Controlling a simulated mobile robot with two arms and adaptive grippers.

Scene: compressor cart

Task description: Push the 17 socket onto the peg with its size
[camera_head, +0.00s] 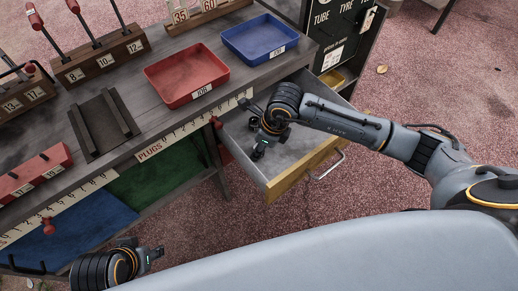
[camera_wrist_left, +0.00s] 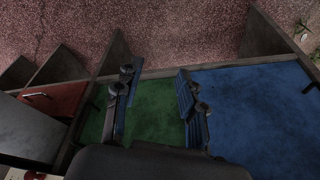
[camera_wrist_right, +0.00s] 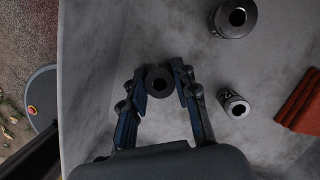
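My right gripper (camera_wrist_right: 160,84) reaches down into the open drawer. Its fingers lie close against both sides of a dark round socket (camera_wrist_right: 158,82), seen end-on with its hole upward; its size is not readable. In the head view this gripper (camera_head: 261,148) is in the drawer's left part. A red rail (camera_head: 34,175) with labels 17 and 19 lies on the bench at far left; its pegs are hard to make out. My left gripper (camera_wrist_left: 155,100) is open and empty, above the green and blue shelf areas; in the head view it is at lower left (camera_head: 152,256).
Two other sockets, one larger (camera_wrist_right: 235,18) and one smaller (camera_wrist_right: 236,104), stand in the drawer (camera_head: 303,160) near a red block (camera_wrist_right: 300,101). Red (camera_head: 187,75) and blue (camera_head: 260,40) trays and wooden holders (camera_head: 100,60) occupy the bench. The drawer walls surround my right gripper.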

